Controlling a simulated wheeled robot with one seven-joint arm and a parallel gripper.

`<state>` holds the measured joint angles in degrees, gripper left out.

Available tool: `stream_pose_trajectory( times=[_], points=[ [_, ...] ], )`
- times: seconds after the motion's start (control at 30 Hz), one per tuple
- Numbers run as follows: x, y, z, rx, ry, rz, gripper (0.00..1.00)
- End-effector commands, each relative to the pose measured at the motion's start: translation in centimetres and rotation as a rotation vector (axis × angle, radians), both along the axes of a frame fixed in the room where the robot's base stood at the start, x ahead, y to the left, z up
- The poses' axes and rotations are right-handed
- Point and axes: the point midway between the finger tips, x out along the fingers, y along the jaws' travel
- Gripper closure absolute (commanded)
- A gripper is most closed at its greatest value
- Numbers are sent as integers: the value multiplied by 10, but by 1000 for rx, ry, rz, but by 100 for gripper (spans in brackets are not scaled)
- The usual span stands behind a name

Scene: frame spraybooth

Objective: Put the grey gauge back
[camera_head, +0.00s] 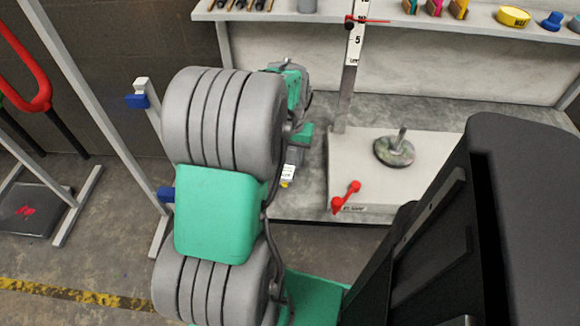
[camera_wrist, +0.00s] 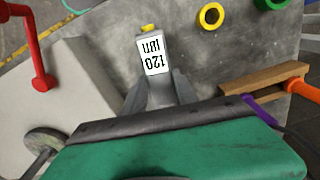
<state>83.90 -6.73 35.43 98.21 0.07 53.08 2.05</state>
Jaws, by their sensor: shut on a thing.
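The grey gauge (camera_wrist: 153,55) has a white label reading "120 µm", upside down in the wrist view, and a yellow tip. My gripper (camera_wrist: 158,92) is shut on it, with a grey finger on each side of its lower part. In the head view the gauge (camera_head: 289,174) shows as a small light piece with a yellow end just below my gripper (camera_head: 296,150), above the grey bench top. My arm hides much of the gripper there.
A pale box (camera_head: 365,172) with a red crank (camera_head: 346,196), round disc (camera_head: 395,150) and upright scale (camera_head: 355,45) stands right of the gripper. A shelf (camera_head: 400,22) behind holds coloured items. The wrist view shows a yellow ring (camera_wrist: 211,14) and wooden piece (camera_wrist: 262,77) on the bench.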

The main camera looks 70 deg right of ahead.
Motion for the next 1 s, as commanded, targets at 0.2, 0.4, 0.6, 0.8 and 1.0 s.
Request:
stream_pose_trajectory(
  times=[0.2, 0.4, 0.6, 0.8, 1.0],
  points=[
    [0, -1, 2, -1, 0, -1, 100],
    [0, 2, 4, 1, 0, 0, 100],
    [0, 3, -17, 2, 0, 0, 100],
    [0, 2, -40, 1, 0, 1, 100],
    [1, 2, -51, 0, 0, 1, 100]
  ],
)
